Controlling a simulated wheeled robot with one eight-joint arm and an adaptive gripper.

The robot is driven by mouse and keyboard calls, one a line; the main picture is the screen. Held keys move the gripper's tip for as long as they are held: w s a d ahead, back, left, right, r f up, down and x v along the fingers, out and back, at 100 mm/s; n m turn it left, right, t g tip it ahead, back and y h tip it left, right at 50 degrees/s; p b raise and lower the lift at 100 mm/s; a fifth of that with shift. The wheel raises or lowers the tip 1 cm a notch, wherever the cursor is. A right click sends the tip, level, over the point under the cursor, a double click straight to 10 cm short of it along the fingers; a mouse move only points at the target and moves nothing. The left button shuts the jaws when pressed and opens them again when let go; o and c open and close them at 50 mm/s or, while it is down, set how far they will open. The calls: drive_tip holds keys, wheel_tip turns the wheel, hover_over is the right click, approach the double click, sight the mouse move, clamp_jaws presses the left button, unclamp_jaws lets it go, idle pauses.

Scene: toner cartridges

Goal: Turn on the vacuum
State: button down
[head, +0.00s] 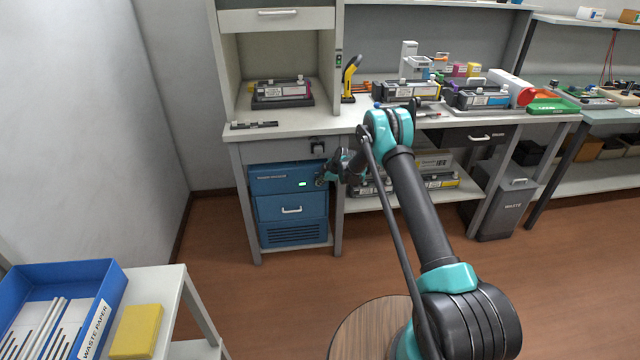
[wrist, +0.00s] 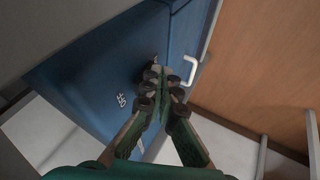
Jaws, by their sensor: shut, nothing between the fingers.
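The vacuum is a blue cabinet unit (head: 290,207) under the left end of the workbench. Its upper panel has a small lit green indicator (head: 302,184), with a label to its left. My gripper (head: 322,181) is at the right side of that panel, to the right of the indicator. In the wrist view, my gripper (wrist: 163,80) is shut and empty, its fingertips at or very near the blue front (wrist: 95,65). A small dark part (wrist: 154,61) shows just beyond the fingertips. The fingers partly hide it, and I cannot tell whether they touch it.
A pale drawer handle (wrist: 196,70) is close to the right of the fingers. The bench leg (head: 338,215) stands just right of the vacuum. Toner cartridges (head: 405,90) lie on the bench above. A grey waste bin (head: 505,208) stands further right.

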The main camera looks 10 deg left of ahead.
drive_tip(key=shift+r, duration=0.8)
